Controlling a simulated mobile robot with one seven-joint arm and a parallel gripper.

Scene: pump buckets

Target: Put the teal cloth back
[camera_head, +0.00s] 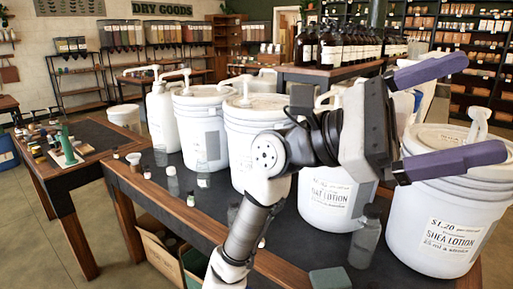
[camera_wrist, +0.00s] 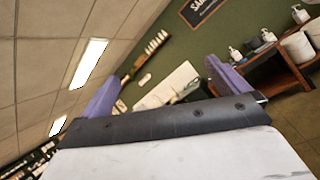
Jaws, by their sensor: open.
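A small, flat, dark teal folded piece (camera_head: 330,280), which looks like the teal cloth, lies at the front edge of the dark-topped table, cut by the bottom of the head view. My gripper (camera_head: 484,106) is raised at the right, above and in front of the buckets, with its two purple fingers wide apart and nothing between them. In the wrist view my gripper (camera_wrist: 163,75) is tilted and faces the ceiling and a far wall. The cloth does not show there.
Large white pump buckets (camera_head: 450,215) stand along the table (camera_head: 290,262), with small bottles before them. A clear bottle (camera_head: 365,240) stands right of the cloth. A box (camera_head: 165,250) with greenish contents sits below. A side table (camera_head: 95,140) stands left. Floor is free at front left.

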